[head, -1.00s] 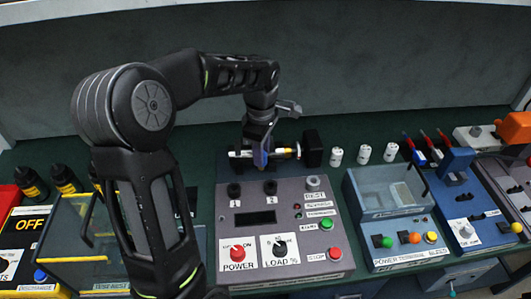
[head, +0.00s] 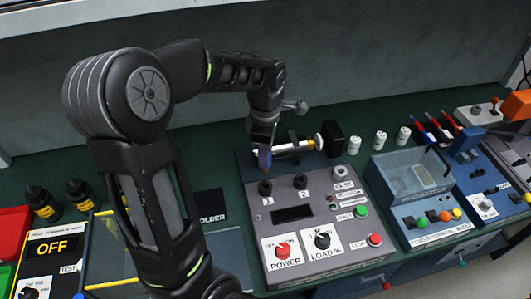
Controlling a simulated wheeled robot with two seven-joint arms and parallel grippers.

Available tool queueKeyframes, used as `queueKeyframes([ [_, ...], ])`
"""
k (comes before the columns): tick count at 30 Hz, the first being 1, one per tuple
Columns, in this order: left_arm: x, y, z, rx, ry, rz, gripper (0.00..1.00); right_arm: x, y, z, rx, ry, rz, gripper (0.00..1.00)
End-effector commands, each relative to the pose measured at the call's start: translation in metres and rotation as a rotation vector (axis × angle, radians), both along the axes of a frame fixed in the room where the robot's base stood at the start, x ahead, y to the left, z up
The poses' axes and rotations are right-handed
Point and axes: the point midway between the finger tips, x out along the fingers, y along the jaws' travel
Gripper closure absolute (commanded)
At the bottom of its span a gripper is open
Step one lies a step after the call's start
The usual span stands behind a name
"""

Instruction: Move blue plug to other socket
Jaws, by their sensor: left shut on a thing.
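The grey control panel (head: 245,215) has two black sockets on its top face, socket 1 (head: 265,188) at left and socket 2 (head: 300,181) at right. My left gripper (head: 263,148) points down just behind and above socket 1, shut on the small blue plug (head: 264,161). The plug is upright and mostly hidden by the fingers. Its lower end looks close to socket 1, but I cannot tell whether they touch. Socket 2 shows no plug in it. My right gripper is not in view.
Several white cylinders (head: 380,141) stand to the right. A blue-grey box (head: 412,175) stands right of the panel.

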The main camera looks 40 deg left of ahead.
Motion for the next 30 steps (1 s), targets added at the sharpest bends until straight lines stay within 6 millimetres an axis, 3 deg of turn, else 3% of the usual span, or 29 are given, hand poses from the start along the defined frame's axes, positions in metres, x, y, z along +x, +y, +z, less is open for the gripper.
queueKeyframes([
  [8,0.0,0.0,-0.012,0.0,0.0,-0.001,1.0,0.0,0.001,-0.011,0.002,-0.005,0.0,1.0],
  [21,0.0,0.0,-0.051,0.0,-0.001,-0.001,1.0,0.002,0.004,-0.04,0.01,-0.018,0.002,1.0],
  [30,0.0,0.0,-0.058,0.0,0.0,-0.001,1.0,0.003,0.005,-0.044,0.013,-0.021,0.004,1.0],
])
